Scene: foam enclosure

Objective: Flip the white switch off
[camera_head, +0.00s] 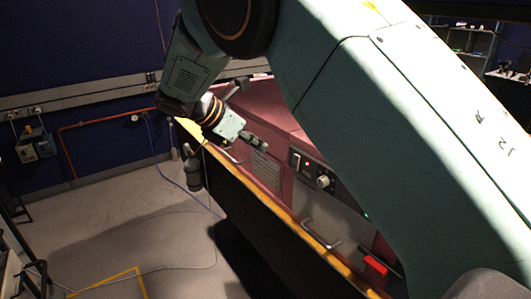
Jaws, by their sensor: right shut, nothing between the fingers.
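My right arm comes in from the right and fills much of the view. Its gripper (254,139) is shut and empty, in front of the dark red enclosure (268,108). A control panel (338,192) sits on the enclosure to the right of and below the gripper. The panel carries a small pale upright part (296,160), which may be the white switch, and a round whitish knob (323,182). The gripper appears apart from both. The switch's position is too small to tell. My arm hides the panel's right side. My left gripper is not in view.
A yellow edge (283,216) runs along the enclosure's front. A metal handle (320,236) and a red block (375,265) are lower right. Grey floor (130,215) lies open at left, with a blue cable.

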